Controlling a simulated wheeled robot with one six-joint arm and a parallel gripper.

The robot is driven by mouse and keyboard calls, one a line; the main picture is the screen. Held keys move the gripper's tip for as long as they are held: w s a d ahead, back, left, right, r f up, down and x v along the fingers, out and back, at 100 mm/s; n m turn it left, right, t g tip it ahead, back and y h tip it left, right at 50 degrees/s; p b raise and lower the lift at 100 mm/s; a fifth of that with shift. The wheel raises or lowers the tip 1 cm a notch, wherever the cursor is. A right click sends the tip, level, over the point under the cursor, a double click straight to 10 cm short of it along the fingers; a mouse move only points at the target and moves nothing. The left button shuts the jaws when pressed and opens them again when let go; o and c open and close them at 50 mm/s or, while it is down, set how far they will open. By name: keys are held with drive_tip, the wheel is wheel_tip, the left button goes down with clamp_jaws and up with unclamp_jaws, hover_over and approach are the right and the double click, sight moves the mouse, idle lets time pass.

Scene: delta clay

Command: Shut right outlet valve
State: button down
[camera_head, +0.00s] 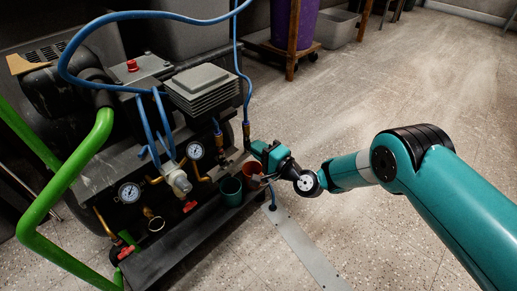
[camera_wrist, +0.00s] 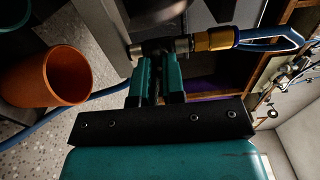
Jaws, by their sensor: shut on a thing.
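My gripper (camera_head: 262,153) is at the right end of the compressor (camera_head: 205,88), at the outlet where a blue hose comes down. In the wrist view my two teal fingers (camera_wrist: 160,70) are close together at the right outlet valve (camera_wrist: 181,44), a metal body with a brass fitting (camera_wrist: 214,39) leading to the blue hose. The fingers are shut on the valve. The part between the fingertips is hidden, so I cannot tell the handle's angle. In the head view the brass fitting (camera_head: 246,129) shows just above my gripper.
An orange cup (camera_wrist: 52,76) and a teal cup (camera_head: 231,191) stand on the compressor's ledge beside my gripper. Two gauges (camera_head: 195,150) and red handles (camera_head: 190,207) are left of it. A green tube frame is at far left. The floor at right is clear.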

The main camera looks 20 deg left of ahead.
drive_tip(key=c, duration=1.2)
unclamp_jaws()
drive_tip(key=p+v, duration=1.7)
drive_tip(key=p, duration=0.2)
drive_tip(key=shift+d+p, duration=0.2)
drive_tip(key=shift+p, duration=0.2)
drive_tip(key=shift+s+f, duration=0.1)
drive_tip(key=shift+s, duration=0.05)
